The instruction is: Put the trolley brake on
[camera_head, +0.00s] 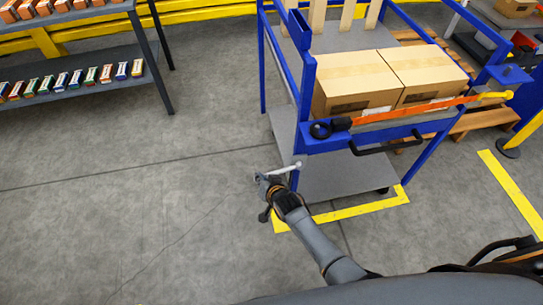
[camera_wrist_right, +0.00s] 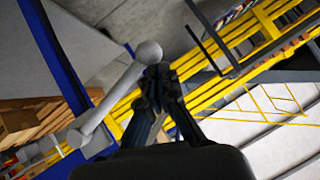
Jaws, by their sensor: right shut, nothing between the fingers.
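The trolley (camera_head: 310,85) has a blue frame and grey shelves, with cardboard boxes on its upper deck. A pale grey lever (camera_head: 286,169) sticks out low at its near left corner, probably the brake. In the right wrist view the lever (camera_wrist_right: 108,100) runs at a slant and ends in a round knob (camera_wrist_right: 148,52). My right gripper (camera_head: 262,181) is at the lever's outer end. In the right wrist view its fingertips (camera_wrist_right: 160,75) are shut and empty, close by the knob; I cannot tell whether they touch it. My left gripper is not in view.
A yellow floor line (camera_head: 365,208) runs around the trolley's near corner. A black handle (camera_head: 388,146) and an orange strap (camera_head: 415,109) cross its near side. A shelf rack (camera_head: 95,60) with small boxes stands at upper left. The floor (camera_head: 130,190) left of the trolley is clear.

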